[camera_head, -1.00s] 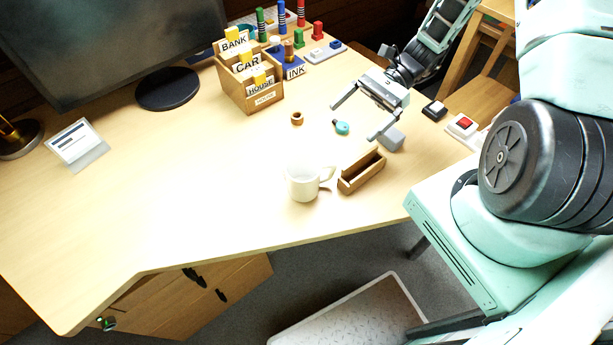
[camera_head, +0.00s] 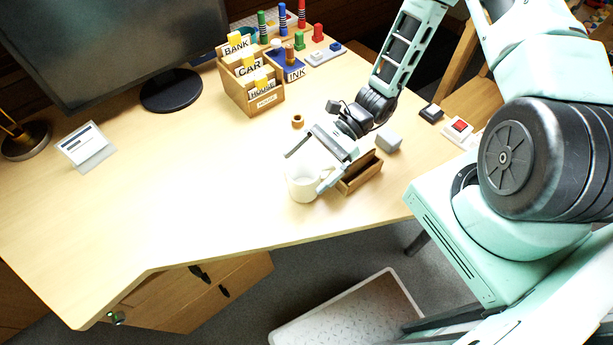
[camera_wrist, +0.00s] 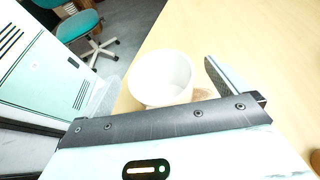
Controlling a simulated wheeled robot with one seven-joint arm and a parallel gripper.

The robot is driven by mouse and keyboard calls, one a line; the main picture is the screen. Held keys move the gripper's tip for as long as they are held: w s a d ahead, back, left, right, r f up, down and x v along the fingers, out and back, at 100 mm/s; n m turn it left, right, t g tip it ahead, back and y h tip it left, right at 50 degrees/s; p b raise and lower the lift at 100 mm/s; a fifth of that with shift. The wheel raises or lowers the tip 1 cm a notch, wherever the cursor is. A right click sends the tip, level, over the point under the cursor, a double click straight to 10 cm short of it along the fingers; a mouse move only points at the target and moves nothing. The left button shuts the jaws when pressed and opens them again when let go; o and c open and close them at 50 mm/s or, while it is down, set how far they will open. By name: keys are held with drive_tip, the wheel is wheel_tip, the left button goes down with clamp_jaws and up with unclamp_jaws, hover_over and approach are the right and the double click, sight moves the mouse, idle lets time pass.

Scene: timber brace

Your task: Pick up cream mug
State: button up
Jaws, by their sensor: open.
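The cream mug (camera_head: 301,185) stands upright on the desk near its front edge, beside a small wooden tray. Its handle side is partly covered by my gripper in the head view. My gripper (camera_head: 305,170) is open and empty, at the mug with one finger on its near right side and the other toward its far left. In the wrist view the mug (camera_wrist: 160,80) shows between the two spread fingers of my gripper (camera_wrist: 160,85), its open rim facing the camera. I cannot tell whether a finger touches it.
The wooden tray (camera_head: 360,178) is right of the mug, with a grey block (camera_head: 388,140) behind it. A wooden card box (camera_head: 252,98) and a monitor stand at the back. The desk left of the mug is clear.

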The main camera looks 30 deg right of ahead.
drive_tip(key=shift+a+f, duration=0.3)
drive_tip(key=shift+a, duration=0.2)
drive_tip(key=c, duration=1.4)
drive_tip(key=shift+c, duration=0.8)
drive_tip(key=shift+r, duration=0.15)
